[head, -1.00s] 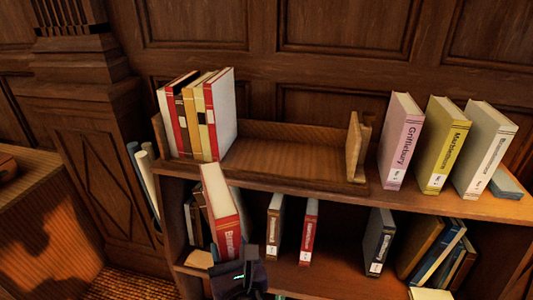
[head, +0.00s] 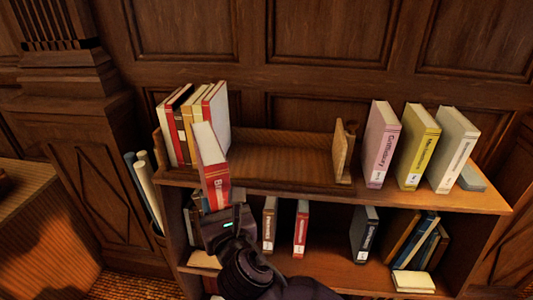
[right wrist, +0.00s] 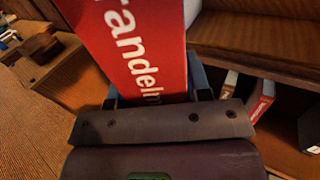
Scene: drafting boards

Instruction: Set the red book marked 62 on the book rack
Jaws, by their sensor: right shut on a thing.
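My right gripper (head: 222,222) is shut on the lower part of a red book (head: 214,180) with white page edges. The book stands roughly upright, slightly tilted, in front of the upper shelf's edge. In the right wrist view its red cover or spine (right wrist: 145,45) fills the top middle, with partly cut-off white lettering; no number is readable. The wooden book rack (head: 280,155) sits on the upper shelf, with a row of books (head: 190,125) at its left end and an upright end piece (head: 343,150) at its right. Its middle is empty. My left gripper is not in view.
Pink (head: 382,145), yellow (head: 417,147) and white (head: 453,150) books stand right of the rack. The lower shelf holds a brown book (head: 269,224), another red book (head: 300,228), a dark book (head: 364,233) and leaning books (head: 415,240). Rolled papers (head: 148,190) stand at left.

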